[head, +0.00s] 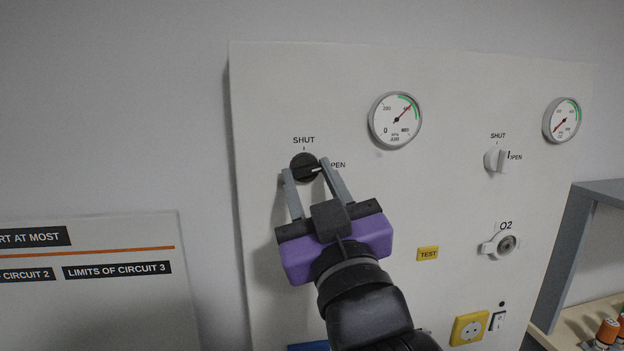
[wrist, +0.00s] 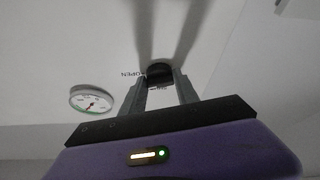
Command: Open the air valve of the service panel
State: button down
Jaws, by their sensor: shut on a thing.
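The air valve is a round black knob (head: 304,166) on the left of the white service panel (head: 265,100), with SHUT printed above it and OPEN to its right. Its white mark points right, at OPEN. My gripper (head: 306,168) is shut on the knob, one finger at each side. In the wrist view the knob (wrist: 159,71) sits between the fingertips. The AIR gauge (head: 396,120) is up and right of the knob; its needle points up and right, by the green band. It also shows in the wrist view (wrist: 92,99).
A white knob (head: 495,159) with its own SHUT and OPEN marks, a second gauge (head: 562,120) and an O2 outlet (head: 502,244) are on the panel's right. A yellow TEST label (head: 428,254) and yellow socket (head: 469,328) sit lower. A grey shelf (head: 570,250) stands at right.

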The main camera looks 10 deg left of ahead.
jog(key=shift+a+f+m+t+h+b, duration=0.15)
jog(key=shift+m+h, duration=0.3)
jog(key=shift+m, duration=0.45)
jog(key=shift+a+r+m+t+h+b, duration=0.15)
jog(key=shift+m+h, duration=0.3)
jog(key=shift+m, duration=0.45)
jog(key=shift+d+m, duration=0.15)
jog(key=shift+m, duration=0.15)
jog(key=c, duration=0.9)
grip_release()
jog(key=b+v, duration=0.1)
jog(key=v, duration=0.7)
jog(key=shift+b, duration=0.3)
